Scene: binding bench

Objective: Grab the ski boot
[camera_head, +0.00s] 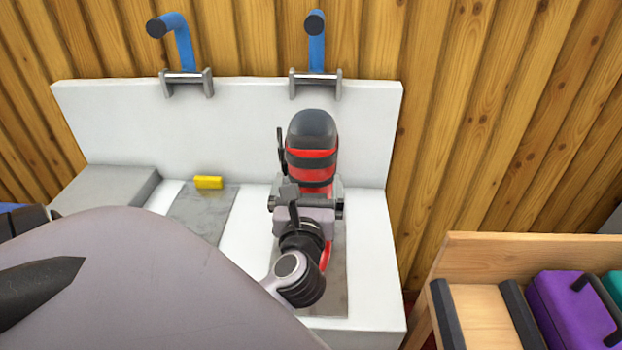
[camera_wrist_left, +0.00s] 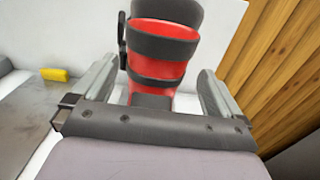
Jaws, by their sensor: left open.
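The ski boot (camera_head: 312,160) is red with a dark grey top and dark straps. It stands upright on the white bench, in front of its back panel. In the left wrist view the boot (camera_wrist_left: 160,52) fills the upper middle, its lower part hidden behind my gripper's palm. My left gripper (camera_head: 307,198) is open at the near side of the boot. In the left wrist view one finger of the gripper (camera_wrist_left: 158,88) is on each side of the boot; I cannot tell whether they touch it. My right gripper is not in view.
Two blue-handled clamps (camera_head: 182,55) (camera_head: 316,50) sit on the back panel (camera_head: 235,120). A yellow block (camera_head: 208,182) lies on a grey plate (camera_head: 200,208) to the left. A wooden bench (camera_head: 520,245) with a purple case (camera_head: 570,310) stands at right.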

